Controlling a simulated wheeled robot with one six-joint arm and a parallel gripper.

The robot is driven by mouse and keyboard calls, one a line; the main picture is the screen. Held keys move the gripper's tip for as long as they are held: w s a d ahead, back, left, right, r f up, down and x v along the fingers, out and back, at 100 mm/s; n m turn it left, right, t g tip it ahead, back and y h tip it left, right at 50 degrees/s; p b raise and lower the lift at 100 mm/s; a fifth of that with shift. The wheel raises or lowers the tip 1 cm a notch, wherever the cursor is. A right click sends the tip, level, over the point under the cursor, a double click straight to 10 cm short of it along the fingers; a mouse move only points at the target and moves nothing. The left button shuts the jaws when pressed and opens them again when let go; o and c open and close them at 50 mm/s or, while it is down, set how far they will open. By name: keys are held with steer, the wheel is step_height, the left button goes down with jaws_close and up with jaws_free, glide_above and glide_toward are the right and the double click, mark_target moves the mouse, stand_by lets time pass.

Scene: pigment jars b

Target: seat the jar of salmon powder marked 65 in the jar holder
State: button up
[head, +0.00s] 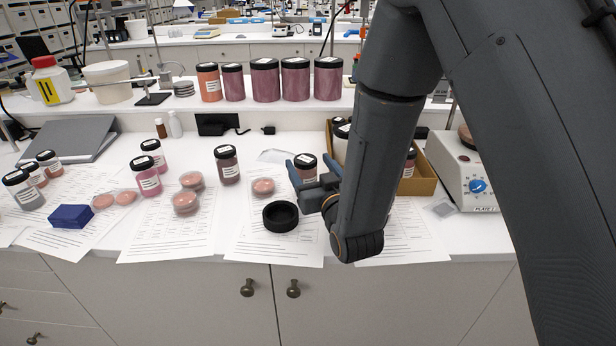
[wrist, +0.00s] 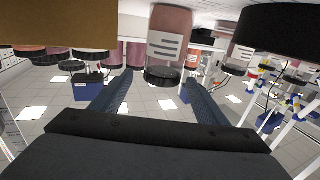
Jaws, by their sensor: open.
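A jar with a black lid, pinkish powder and a white label (head: 306,162) stands on the bench just by my gripper; its number is too small to read. My gripper (head: 312,174) is open, its blue fingers pointing at this jar. In the wrist view, which looks upside down, the jar (wrist: 170,28) appears in line with the gap between the open fingers (wrist: 158,80). I cannot tell whether it is between the tips or just beyond. The jar holder, a black round cup (head: 280,224), sits empty on a paper sheet, left of and nearer than my gripper.
A cardboard tray with jars (head: 422,187) stands right behind my arm, beside a hotplate (head: 462,170). A dark pinkish jar (head: 228,166) and stacked dishes (head: 186,202) are to the left. A blue block (head: 71,216) lies farther left. Larger jars line the shelf behind.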

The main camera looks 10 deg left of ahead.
steer(key=p+x, duration=0.2)
steer(key=x, duration=0.5)
steer(key=shift+a, duration=0.2)
steer(key=shift+r, duration=0.1)
steer(key=c, duration=1.6)
steer(key=shift+r, duration=0.15)
